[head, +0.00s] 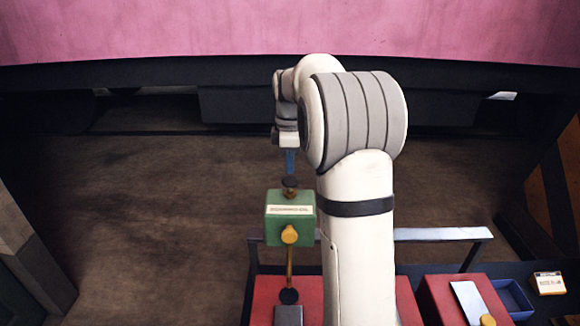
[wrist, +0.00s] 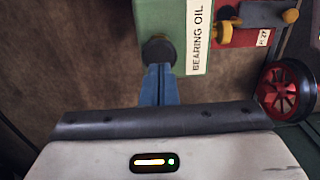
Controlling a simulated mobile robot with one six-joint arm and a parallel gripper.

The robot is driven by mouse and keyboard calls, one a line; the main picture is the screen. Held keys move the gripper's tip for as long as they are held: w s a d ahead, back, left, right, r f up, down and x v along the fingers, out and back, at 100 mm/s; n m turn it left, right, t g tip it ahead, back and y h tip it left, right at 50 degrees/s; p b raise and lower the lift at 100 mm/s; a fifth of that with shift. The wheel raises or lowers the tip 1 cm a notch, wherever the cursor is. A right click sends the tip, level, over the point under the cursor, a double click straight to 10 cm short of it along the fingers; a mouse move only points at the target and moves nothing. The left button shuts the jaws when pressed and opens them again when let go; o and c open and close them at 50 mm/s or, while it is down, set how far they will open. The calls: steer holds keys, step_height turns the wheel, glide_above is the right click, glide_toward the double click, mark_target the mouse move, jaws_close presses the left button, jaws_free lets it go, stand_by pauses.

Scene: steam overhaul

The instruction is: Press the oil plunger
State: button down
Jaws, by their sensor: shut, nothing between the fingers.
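The green box labelled bearing oil (head: 275,228) stands left of my arm in the head view. It also shows at the top of the wrist view (wrist: 170,14). The dark round plunger knob (head: 290,182) is on top of it, and in the wrist view (wrist: 158,50) it sits right at my fingertips. My gripper (head: 290,168) is shut and empty, its blue fingers together and pointing down at the knob; they also show in the wrist view (wrist: 161,70). The fingertips are at or just above the knob; I cannot tell if they touch.
A yellow knob (head: 290,235) sits on the box's near face. Red blocks (head: 460,295), a blue tray (head: 512,298) and a grey rail (head: 445,235) lie at the front. A pink body (head: 290,28) spans the top. A red wheel (wrist: 288,92) is at right. Brown floor is open at left.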

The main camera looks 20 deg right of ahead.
mark_target(290, 179)
step_height(290, 179, up, 9)
steer(key=shift+b, duration=0.3)
stand_by(1.0)
steer(key=shift+w+d+r+b, duration=0.1)
steer(key=shift+r+b, duration=0.05)
steer(key=shift+b, duration=0.5)
steer(key=shift+r+b, duration=0.95)
steer(key=shift+r, duration=0.2)
step_height(290, 179, down, 14)
steer(key=shift+f, duration=0.1)
